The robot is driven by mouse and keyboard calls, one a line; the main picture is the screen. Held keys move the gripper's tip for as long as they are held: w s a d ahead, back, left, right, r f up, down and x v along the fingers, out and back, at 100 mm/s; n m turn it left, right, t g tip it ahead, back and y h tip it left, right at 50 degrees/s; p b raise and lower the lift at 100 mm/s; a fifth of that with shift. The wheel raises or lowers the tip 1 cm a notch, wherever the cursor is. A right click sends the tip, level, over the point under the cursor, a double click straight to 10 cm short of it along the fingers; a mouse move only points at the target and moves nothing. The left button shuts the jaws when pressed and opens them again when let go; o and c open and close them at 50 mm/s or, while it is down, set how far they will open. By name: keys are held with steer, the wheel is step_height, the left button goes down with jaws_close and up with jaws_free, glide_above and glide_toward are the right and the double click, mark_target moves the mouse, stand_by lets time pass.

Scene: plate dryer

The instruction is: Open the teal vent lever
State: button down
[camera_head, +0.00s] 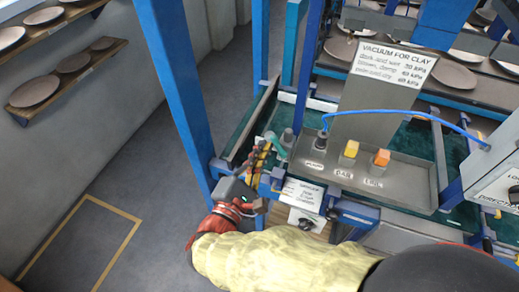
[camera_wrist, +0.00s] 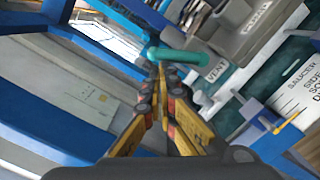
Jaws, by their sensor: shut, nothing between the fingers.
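The teal vent lever (camera_head: 275,145) sticks out from the left end of the grey control panel (camera_head: 338,177). In the wrist view the lever (camera_wrist: 180,55) lies across the picture just beyond my fingertips, with a white VENT label (camera_wrist: 215,72) beside it. My gripper (camera_head: 261,148) is at the panel's left end, close to the lever. In the wrist view its yellow and black fingers (camera_wrist: 160,72) come together at the tips with nothing between them. I cannot tell whether the fingertips touch the lever.
A yellow switch (camera_head: 350,149) and an orange switch (camera_head: 381,158) stand on the panel. A blue hose (camera_head: 400,112) arches over it. A blue post (camera_head: 177,80) rises left of my gripper. Shelves with plates (camera_head: 70,68) hang at the left wall; the floor there is clear.

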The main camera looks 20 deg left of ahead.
steer(key=shift+d+r+m, duration=0.65)
steer(key=shift+r+m, duration=0.05)
steer(key=shift+r, duration=0.05)
steer(key=shift+d+r, duration=0.1)
stand_by(0.5)
